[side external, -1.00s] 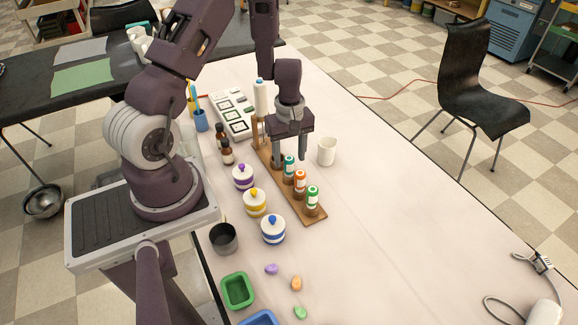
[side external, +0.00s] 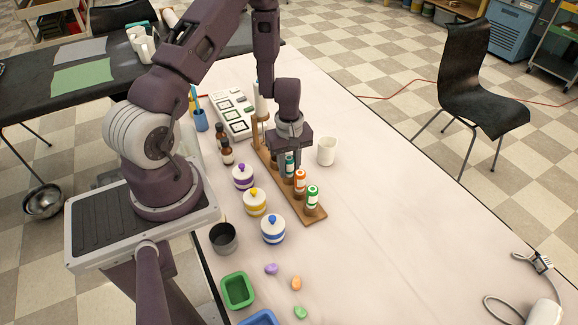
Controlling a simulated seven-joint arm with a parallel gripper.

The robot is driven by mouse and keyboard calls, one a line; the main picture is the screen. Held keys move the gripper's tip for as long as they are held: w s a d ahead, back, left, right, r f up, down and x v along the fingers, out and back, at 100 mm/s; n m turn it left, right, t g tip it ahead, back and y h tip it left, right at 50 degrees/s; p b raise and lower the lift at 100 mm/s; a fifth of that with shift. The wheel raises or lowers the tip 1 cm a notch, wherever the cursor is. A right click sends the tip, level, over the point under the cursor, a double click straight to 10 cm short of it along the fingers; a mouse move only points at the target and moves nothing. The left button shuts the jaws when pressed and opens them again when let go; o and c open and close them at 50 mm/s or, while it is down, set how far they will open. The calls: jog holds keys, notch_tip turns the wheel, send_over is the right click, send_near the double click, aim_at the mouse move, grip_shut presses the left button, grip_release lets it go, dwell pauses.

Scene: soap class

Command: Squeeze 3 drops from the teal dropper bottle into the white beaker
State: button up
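The teal dropper bottle (side external: 290,167) stands in the wooden rack, with its upper part hidden by my gripper (side external: 287,156). My gripper points down over the teal bottle, with its fingers beside the bottle's upper part. I cannot tell whether the fingers touch or grip it. The white beaker (side external: 327,151) stands upright on the table just right of my gripper, apart from the rack. Its inside is too small to make out.
Purple (side external: 243,177), yellow (side external: 255,203) and blue (side external: 273,230) lidded jars stand to the left. The table right of the beaker is clear.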

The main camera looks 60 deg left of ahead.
notch_tip(320, 180, up, 14)
dwell(0.5)
jog(key=w+a+f, duration=0.1)
jog(key=w+f, duration=0.1)
jog(key=w, duration=0.5)
jog(key=w+a+f, duration=0.1)
jog(key=w+f, duration=0.2)
jog(key=w, duration=0.4)
jog(key=shift+a+f, duration=0.3)
jog(key=shift+f, duration=0.05)
jog(key=shift+c, duration=0.8)
jog(key=shift+o, duration=0.8)
